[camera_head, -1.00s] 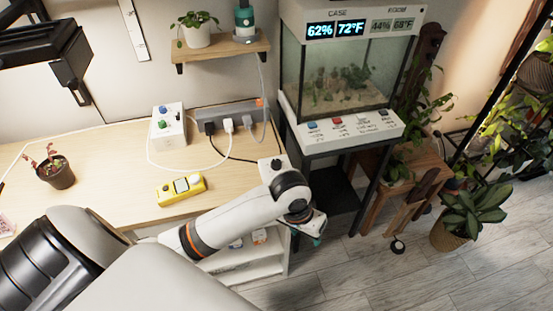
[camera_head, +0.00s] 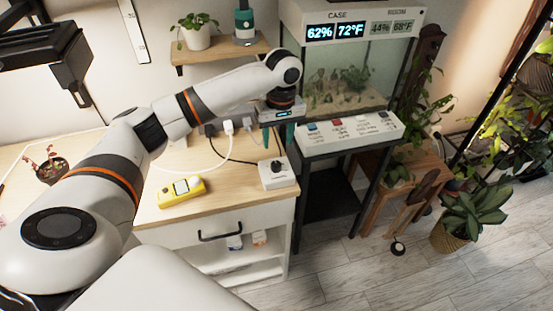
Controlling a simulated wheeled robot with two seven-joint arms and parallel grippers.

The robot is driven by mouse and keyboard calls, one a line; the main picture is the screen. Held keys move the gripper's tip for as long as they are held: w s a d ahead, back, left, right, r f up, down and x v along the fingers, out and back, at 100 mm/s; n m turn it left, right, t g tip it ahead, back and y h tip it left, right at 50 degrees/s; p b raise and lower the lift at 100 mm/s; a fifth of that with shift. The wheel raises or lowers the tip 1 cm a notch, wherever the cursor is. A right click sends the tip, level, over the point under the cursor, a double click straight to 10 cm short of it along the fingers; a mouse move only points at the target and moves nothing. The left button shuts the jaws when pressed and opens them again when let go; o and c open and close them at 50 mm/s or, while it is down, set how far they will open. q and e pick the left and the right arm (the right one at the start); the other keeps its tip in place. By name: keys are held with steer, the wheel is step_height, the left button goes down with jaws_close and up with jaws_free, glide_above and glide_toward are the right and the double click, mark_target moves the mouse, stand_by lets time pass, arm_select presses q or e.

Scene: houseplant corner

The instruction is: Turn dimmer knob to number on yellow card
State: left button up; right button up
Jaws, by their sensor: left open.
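A small white box with a black knob (camera_head: 277,166), likely the dimmer, sits on the wooden table near its right front corner. My left gripper (camera_head: 279,138) points down above and just behind this box. Its two teal fingertips are apart with nothing between them, and it does not appear to touch the knob. The marks around the knob are too small to read. I see no clear yellow card; a yellow handheld device (camera_head: 181,190) with a pale screen lies on the table left of the dimmer. My right gripper is not in view.
A glass case (camera_head: 345,80) with a white control panel (camera_head: 348,131) stands right of the table, close to the gripper. A power strip and cables lie behind the dimmer, partly hidden by my left arm. A potted plant (camera_head: 50,165) stands at the table's left.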

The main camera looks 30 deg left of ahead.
mark_target(275, 164)
arm_select(q)
steer(key=f, duration=0.8)
steer(key=shift+s+a+f, duration=0.15)
steer(key=shift+s+f, duration=0.05)
steer(key=shift+f, duration=0.1)
steer(key=c, duration=1)
steer(key=shift+r+p, duration=0.2)
steer(key=shift+p, duration=0.6)
steer(key=n+p, duration=0.1)
steer(key=p, duration=0.2)
steer(key=n+p, duration=0.1)
steer(key=p, duration=0.3)
steer(key=shift+s+r+n+p, duration=0.1)
steer(key=shift+r+n+p, duration=0.2)
steer(key=shift+n, duration=0.1)
steer(key=n+p, duration=0.2)
steer(key=p, duration=0.1)
steer(key=n+p, duration=0.3)
steer(key=p, duration=0.2)
steer(key=shift+f+n+h+p, duration=0.25)
steer(key=shift+n+h+p, duration=0.05)
steer(key=shift+n+p, duration=0.1)
steer(key=shift+f+n+p, duration=0.25)
steer(key=shift+n+p, duration=1.1)
steer(key=shift+n, duration=0.35)
